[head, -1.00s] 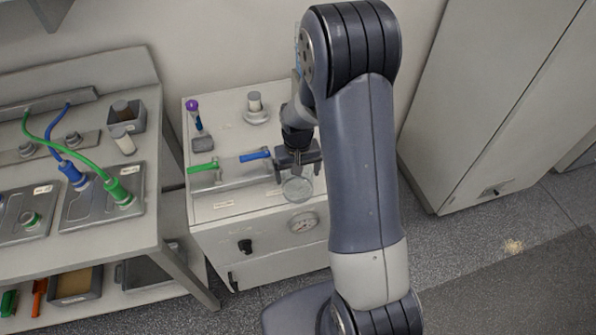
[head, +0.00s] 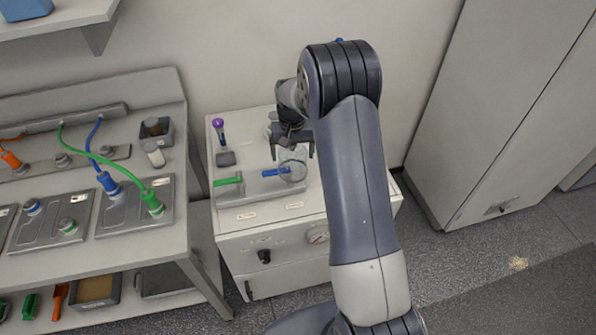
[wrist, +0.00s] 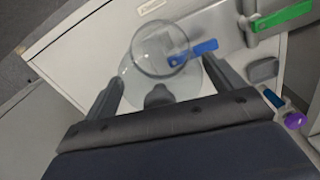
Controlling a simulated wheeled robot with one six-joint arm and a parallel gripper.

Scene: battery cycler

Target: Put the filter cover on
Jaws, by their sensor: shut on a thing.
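The clear, see-through filter cover (head: 293,171) hangs from my gripper (head: 292,152) over the top of the white cabinet. In the wrist view my gripper (wrist: 166,80) has its two fingers on either side of the cover (wrist: 150,68), gripping it, with its round rim towards the far side. A blue-handled valve (head: 275,172) shows behind and through the clear wall. The white filter at the back of the cabinet top is hidden or nearly hidden by my gripper and arm.
A workbench (head: 187,228) with cables is at left. A wall is close behind the cabinet.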

